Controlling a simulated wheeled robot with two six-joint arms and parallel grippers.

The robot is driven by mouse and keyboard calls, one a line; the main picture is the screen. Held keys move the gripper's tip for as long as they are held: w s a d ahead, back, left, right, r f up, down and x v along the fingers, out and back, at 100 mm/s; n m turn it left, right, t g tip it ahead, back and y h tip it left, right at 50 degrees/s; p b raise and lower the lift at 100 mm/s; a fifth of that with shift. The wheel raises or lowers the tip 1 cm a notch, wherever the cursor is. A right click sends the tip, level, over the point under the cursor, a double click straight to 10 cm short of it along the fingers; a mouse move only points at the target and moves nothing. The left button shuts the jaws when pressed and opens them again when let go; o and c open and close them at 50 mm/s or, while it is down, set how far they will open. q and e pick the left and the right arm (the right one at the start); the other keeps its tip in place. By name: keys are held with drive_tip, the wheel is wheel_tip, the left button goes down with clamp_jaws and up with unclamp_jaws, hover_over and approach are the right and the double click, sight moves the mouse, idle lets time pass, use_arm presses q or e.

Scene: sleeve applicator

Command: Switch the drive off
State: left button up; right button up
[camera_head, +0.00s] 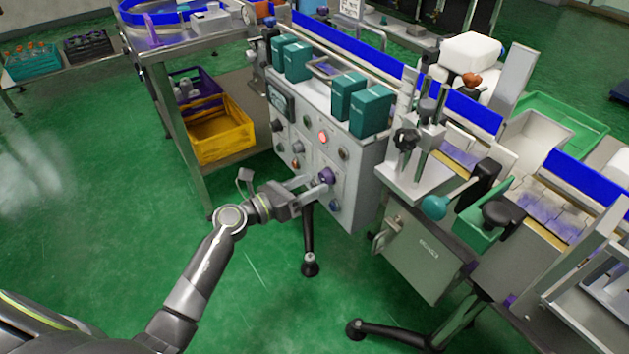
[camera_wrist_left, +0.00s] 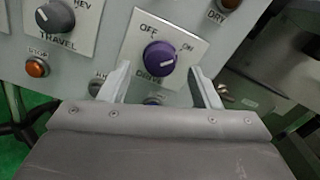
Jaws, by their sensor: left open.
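The drive knob (camera_wrist_left: 159,59) is purple and sits on a white plate marked OFF, ON and DRIVE. Its pale pointer line lies to the right and slightly up, nearer the ON mark than OFF. The knob (camera_head: 326,176) also shows low on the front of the grey control box in the head view. My left gripper (camera_wrist_left: 160,72) is open, with one finger to each side of the knob and nothing held. In the head view my left gripper (camera_head: 311,184) is close to the knob; I cannot tell whether the fingers touch it. My right gripper is not in view.
The travel knob (camera_wrist_left: 56,16) and an orange stop button (camera_wrist_left: 37,68) are left of the drive plate. Teal boxes (camera_head: 371,111) stand on the control box (camera_head: 358,186). A yellow crate (camera_head: 226,133) is on a shelf at left. Green floor is open at left.

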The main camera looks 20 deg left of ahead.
use_arm(q)
drive_tip(key=shift+x, duration=0.95)
drive_tip(key=c, duration=1)
